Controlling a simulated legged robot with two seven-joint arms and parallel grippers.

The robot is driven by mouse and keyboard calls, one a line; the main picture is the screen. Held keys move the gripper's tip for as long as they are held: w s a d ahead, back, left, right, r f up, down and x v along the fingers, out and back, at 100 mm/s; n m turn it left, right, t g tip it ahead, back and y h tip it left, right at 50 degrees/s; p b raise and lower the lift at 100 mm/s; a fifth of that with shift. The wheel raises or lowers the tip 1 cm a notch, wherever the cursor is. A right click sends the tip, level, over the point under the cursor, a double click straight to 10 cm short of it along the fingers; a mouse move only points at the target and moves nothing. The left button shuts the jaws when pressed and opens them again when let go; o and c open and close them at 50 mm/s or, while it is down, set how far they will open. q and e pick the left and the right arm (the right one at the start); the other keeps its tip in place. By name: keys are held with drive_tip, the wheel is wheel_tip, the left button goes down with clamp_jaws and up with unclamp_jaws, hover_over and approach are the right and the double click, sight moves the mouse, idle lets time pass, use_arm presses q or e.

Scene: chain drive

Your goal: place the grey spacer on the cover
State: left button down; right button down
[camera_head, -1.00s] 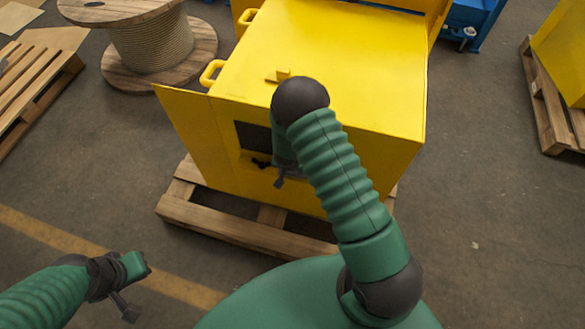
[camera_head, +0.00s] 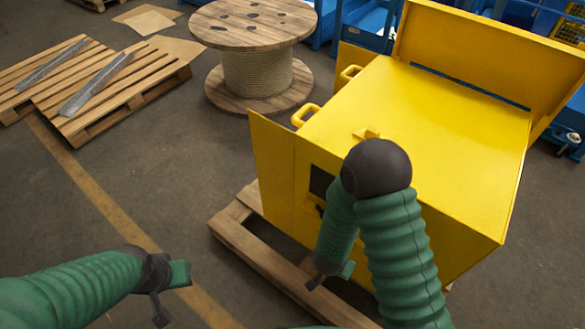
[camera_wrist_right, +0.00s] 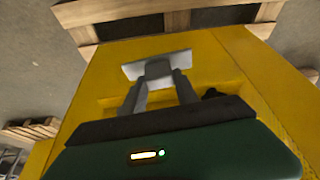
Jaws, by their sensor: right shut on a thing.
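A light grey piece (camera_wrist_right: 158,66), which looks like the spacer, is between the fingertips of my right gripper (camera_wrist_right: 158,82) in the right wrist view. The fingers are shut on it. In the head view my right gripper (camera_head: 328,271) hangs low at the front of the yellow box, partly behind my arm; the spacer is hard to make out there. The yellow box (camera_head: 430,120) has a flat top and a raised panel (camera_head: 490,55) behind it. I cannot tell which part is the cover. My left gripper (camera_head: 172,290) is low at the left, away from the box; its finger opening is unclear.
The box stands on a wooden pallet (camera_head: 262,262). Its front has a dark opening (camera_head: 321,182) and an open yellow flap (camera_head: 271,165). Yellow handles (camera_head: 305,114) stick out at its left. A cable reel (camera_head: 255,75) and a pallet with metal bars (camera_head: 97,82) stand further left.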

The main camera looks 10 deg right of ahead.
drive_tip(key=w+a+r+n+p, duration=0.1)
drive_tip(key=w+a+r+n, duration=0.15)
drive_tip(key=w+r, duration=0.3)
wheel_tip(320, 180, up, 20)
drive_tip(key=w+d+n+t+y+p, duration=0.1)
drive_tip(key=w+n+y+p, duration=0.1)
drive_tip(key=n, duration=0.4)
drive_tip(key=shift+w+d+f+y+p, duration=0.25)
drive_tip(key=shift+y+p, duration=0.25)
drive_tip(key=shift+p, duration=0.1)
